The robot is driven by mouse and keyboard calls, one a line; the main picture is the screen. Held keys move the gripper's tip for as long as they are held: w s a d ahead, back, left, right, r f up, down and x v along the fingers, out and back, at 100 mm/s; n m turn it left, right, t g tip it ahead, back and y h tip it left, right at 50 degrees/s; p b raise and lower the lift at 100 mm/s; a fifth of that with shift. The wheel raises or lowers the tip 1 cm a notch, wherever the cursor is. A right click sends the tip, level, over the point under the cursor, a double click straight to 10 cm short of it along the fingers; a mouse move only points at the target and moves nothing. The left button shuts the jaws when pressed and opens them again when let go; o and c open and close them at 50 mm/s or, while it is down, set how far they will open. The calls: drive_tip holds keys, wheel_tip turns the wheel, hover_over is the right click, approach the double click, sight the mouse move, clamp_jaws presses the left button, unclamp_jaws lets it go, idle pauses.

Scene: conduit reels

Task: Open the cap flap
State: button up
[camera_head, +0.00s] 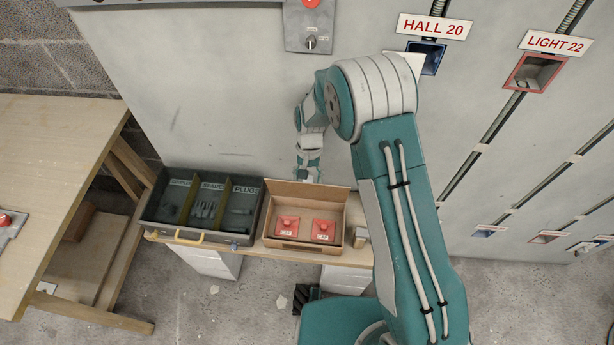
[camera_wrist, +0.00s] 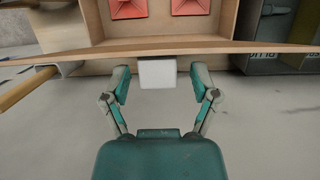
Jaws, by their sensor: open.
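An open-topped cardboard box (camera_head: 356,217) stands on the bench below the wall panel. Two red caps (camera_head: 287,226) (camera_head: 323,231) lie side by side inside it. The caps' red tops also show at the top of the wrist view (camera_wrist: 129,8). A brown board edge (camera_wrist: 245,46) crosses the wrist view below the box; I cannot tell if it is the flap. A pale tab (camera_wrist: 157,73) hangs from that edge. My gripper (camera_head: 308,178) is at the box's wall-side edge. In the wrist view its open fingers (camera_wrist: 160,80) stand either side of the tab, apparently not touching it.
A dark compartment tray (camera_head: 205,208) with a yellow handle sits left of the box. A small tan block (camera_head: 361,237) is on its right. A wooden table (camera_head: 60,170) stands at the left. The wall panel (camera_head: 215,100) rises close behind my gripper.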

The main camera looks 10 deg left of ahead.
wheel_tip(320, 180, up, 10)
drive_tip(key=shift+a+f, duration=0.1)
drive_tip(key=shift+f, duration=0.05)
idle(0.3)
